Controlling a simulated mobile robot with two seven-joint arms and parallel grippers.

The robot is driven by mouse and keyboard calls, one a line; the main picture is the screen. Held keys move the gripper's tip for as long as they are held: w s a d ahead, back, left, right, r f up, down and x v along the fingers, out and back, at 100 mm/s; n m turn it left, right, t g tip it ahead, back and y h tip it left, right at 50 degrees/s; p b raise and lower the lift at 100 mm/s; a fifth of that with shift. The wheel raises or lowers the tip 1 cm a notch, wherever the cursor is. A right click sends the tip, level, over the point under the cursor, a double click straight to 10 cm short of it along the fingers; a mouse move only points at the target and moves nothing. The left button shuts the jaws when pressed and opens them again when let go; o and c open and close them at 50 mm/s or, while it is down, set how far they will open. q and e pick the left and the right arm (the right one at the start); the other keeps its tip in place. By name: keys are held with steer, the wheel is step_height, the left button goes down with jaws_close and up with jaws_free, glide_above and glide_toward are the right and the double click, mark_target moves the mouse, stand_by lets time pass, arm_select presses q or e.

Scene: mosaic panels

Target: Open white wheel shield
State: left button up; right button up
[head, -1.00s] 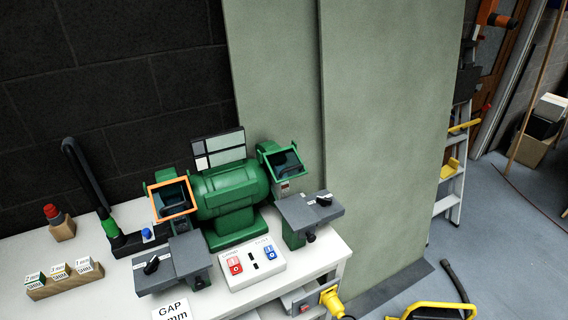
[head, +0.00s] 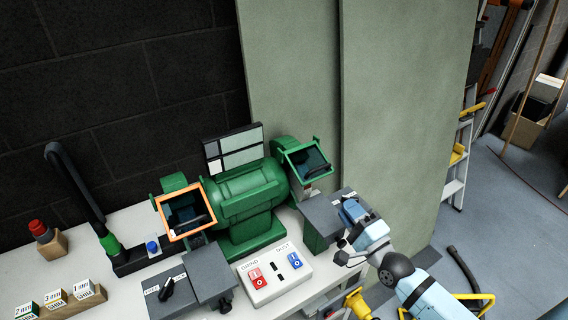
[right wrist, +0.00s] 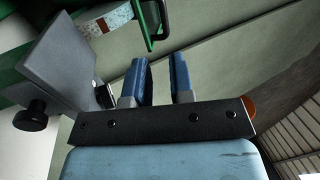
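A green bench grinder (head: 243,190) stands on the white bench. Its left shield (head: 186,211) has an orange frame, and its right shield (head: 308,159) has a green frame. I cannot tell from the head view which wheel is the white one. My right gripper (head: 352,212) is beside the right tool rest (head: 318,217), below the right shield and not touching it. In the right wrist view its blue fingers (right wrist: 162,78) stand apart with an empty gap. Part of the green housing (right wrist: 195,22) shows above them there. My left gripper is out of view.
A switch box (head: 274,275) with red and blue switches sits in front of the grinder. A left tool rest (head: 189,281) and shim blocks (head: 62,298) are on the bench. A grey-green panel (head: 405,120) stands behind and right of the grinder.

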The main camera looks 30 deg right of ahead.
mark_target(319, 167)
steer(key=p+x, duration=0.1)
steer(key=x, duration=0.3)
steer(key=p+x, duration=0.1)
steer(key=x, duration=0.3)
steer(key=p+x, duration=0.1)
steer(key=x, duration=0.3)
steer(key=shift+w+d+r, duration=0.1)
steer(key=shift+d+r, duration=0.1)
steer(key=shift+r, duration=0.15)
steer(key=shift+w+a, duration=0.1)
steer(key=shift+w, duration=0.55)
jaws_close()
